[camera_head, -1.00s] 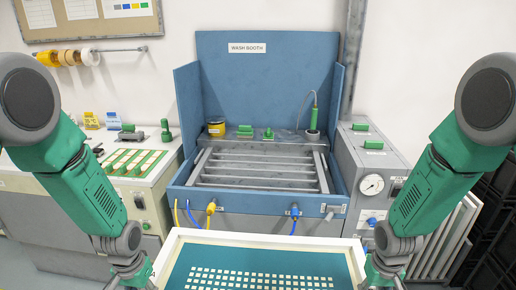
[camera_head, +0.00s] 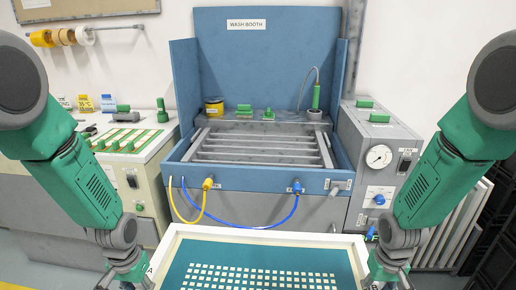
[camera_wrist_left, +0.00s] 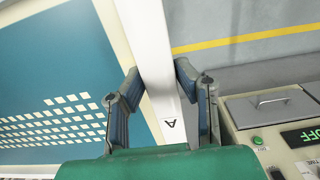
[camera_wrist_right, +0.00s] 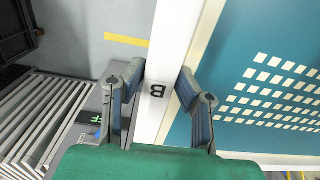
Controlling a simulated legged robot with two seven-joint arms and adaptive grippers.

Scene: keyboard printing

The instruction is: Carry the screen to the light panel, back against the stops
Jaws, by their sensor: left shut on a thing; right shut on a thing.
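The screen has a white frame and a teal mesh (camera_head: 205,258) with rows of pale key-shaped openings. It is held in front of me at the bottom of the head view. My left gripper (camera_head: 140,282) is shut on its left frame bar, beside the letter A; the left wrist view shows the bar (camera_wrist_left: 150,50) between the fingers (camera_wrist_left: 155,103). My right gripper (camera_head: 378,280) is shut on the right bar, beside the letter B; the right wrist view shows that bar (camera_wrist_right: 172,40) between the fingers (camera_wrist_right: 162,103). The screen's near edge is out of the head view. I cannot identify the light panel or stops.
A blue wash booth (camera_head: 245,60) with a slatted rack stands ahead, yellow and blue hoses on its front. A control bench (camera_head: 120,150) is at left. A grey unit with a gauge (camera_head: 378,157) and upright frames (camera_head: 465,230) are at right. Floor shows at lower left (camera_head: 50,262).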

